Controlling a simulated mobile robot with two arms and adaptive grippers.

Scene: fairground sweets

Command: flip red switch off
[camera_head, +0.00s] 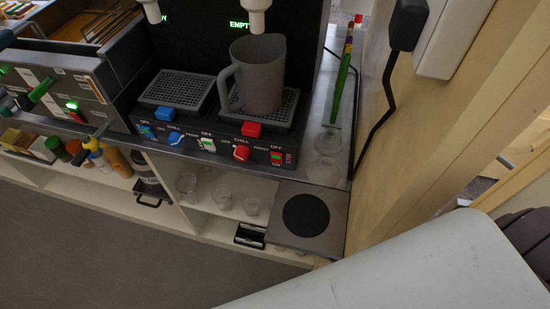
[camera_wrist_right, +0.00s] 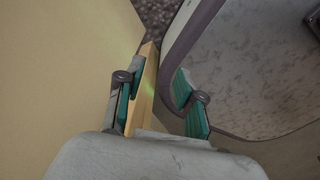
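A black drinks machine stands at the top middle of the head view. The red switch (camera_head: 277,158) is at the right end of its sloped front panel, beside the red knob (camera_head: 241,152). An "OFF" label is above the switch; its exact tilt is too small to tell. My right gripper (camera_wrist_right: 158,98) shows only in the right wrist view. Its two teal-padded fingers are apart, with nothing held between them. It is near a pale wooden edge, and the switch is not in that view. My left gripper is not in view.
A grey pitcher (camera_head: 259,75) stands on the right drip tray (camera_head: 285,110), above the panel. A wooden wall (camera_head: 400,150) rises close on the right, with a black cable hanging down it. Clear cups stand on the shelf below. Grey floor (camera_head: 120,250) is open at the front left.

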